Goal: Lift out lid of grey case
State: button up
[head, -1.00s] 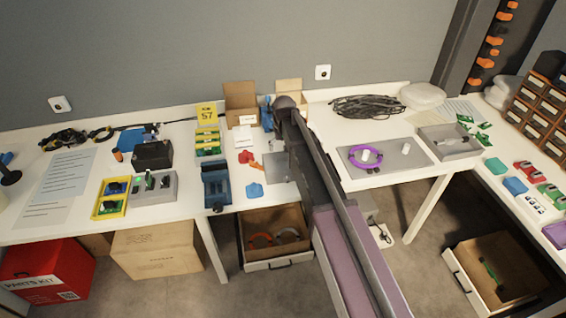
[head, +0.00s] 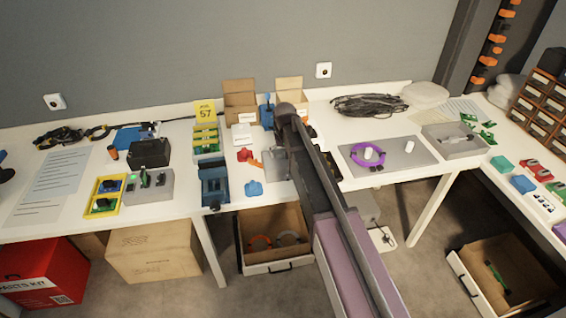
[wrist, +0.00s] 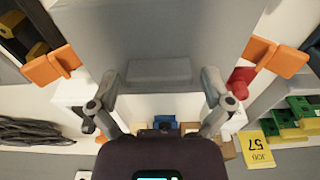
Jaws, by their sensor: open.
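A grey case (wrist: 160,25) with a flat grey top fills the upper middle of the wrist view. A low raised grey block (wrist: 159,71) shows on its near side. In the head view the grey case (head: 277,166) lies on the table, partly hidden behind my arm. The seam between lid and case does not show clearly. In the head view my arm hides most of the gripper.
A red part (head: 244,155) and a blue part (head: 253,188) lie left of the case. A blue vise-like block (head: 214,183) stands further left. Open cartons (head: 240,98) stand behind. A grey mat (head: 410,160) with a purple ring lies to the right.

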aim_at(283, 153)
dwell(0.6)
jog(key=c, duration=1)
jog(key=shift+r, duration=0.2)
jog(key=shift+c, duration=0.2)
notch_tip(283, 153, up, 4)
jog(key=p, duration=0.4)
jog(key=shift+f, duration=0.15)
jog(key=s+d+p, duration=0.1)
jog(key=s+d, duration=0.7)
jog(key=s, duration=0.5)
jog(key=shift+s+d+r, duration=0.15)
jog(key=shift+s+r, duration=0.2)
jog(key=shift+r, duration=0.1)
